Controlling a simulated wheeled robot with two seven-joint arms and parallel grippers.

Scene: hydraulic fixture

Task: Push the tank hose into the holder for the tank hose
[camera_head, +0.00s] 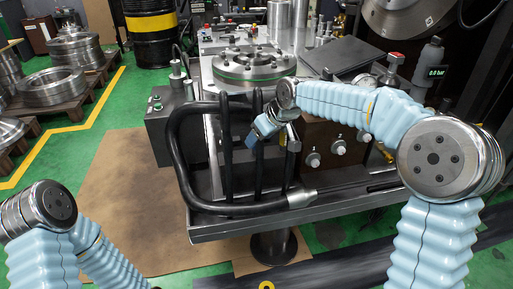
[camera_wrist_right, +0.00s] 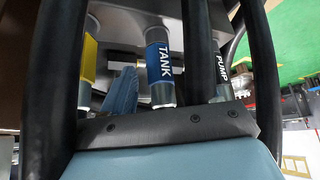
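A metal tube with a blue label reading TANK (camera_wrist_right: 163,62) stands in the middle of the right wrist view, its upper end against a grey block. Whether it is the hose's end or the holder, I cannot tell. A small blue patch (camera_head: 251,139) shows among the black hoses in the head view. My right gripper (camera_wrist_right: 165,128) is right below the TANK tube, its dark front plate hiding the tube's lower end. In the head view the right wrist (camera_head: 268,124) reaches in among the hoses. Its fingertips are not clear. My left gripper is out of view.
A tube labelled PUMP (camera_wrist_right: 222,68) and a yellow-labelled tube (camera_wrist_right: 87,62) flank the TANK tube. Upright black hoses (camera_head: 226,150) stand close around the right wrist; a thick hose (camera_head: 184,165) loops at the left. The metal table's front edge (camera_head: 240,226) lies below.

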